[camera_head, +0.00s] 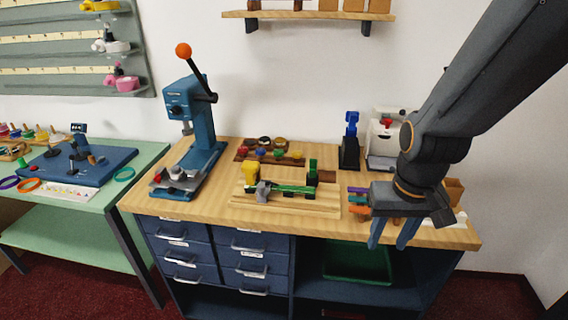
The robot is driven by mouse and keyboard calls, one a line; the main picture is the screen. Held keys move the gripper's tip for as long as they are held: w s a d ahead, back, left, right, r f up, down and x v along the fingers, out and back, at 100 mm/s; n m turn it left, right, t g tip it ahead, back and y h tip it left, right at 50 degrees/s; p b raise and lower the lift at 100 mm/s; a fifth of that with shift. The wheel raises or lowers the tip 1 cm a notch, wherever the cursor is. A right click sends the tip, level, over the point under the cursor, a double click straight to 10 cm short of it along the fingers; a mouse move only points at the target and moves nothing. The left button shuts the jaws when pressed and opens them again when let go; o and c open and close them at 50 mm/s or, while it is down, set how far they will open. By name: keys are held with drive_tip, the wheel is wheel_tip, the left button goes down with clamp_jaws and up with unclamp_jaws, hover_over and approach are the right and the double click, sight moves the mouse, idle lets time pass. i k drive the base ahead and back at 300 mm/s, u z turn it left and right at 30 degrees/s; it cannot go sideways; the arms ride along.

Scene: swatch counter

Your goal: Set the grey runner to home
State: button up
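No label names a grey runner, and I cannot tell for sure which part it is. A small grey block (263,191) sits at the left end of a green bar on a wooden fixture (290,206) on the workbench. On the wall board at upper left, a whitish-grey piece (117,46) sits at the right end of the middle scale strip (50,39). No home mark is legible. My gripper (392,233) hangs at the bench's front right edge, its two blue fingers pointing down and apart, with nothing seen between them. It is right of the fixture and far from the wall board.
A blue lever press (190,122) with an orange knob stands at the bench's left. A brown block rack (270,152), a blue-topped stand (350,146) and a white machine (381,146) stand behind. A green table (125,190) holds a blue board. A shelf (308,15) hangs above.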

sight(263, 191)
drive_tip(key=u, duration=0.5)
drive_tip(key=k, duration=0.65)
drive_tip(key=u, duration=0.9)
drive_tip(key=i, duration=1.15)
drive_tip(key=z, duration=0.45)
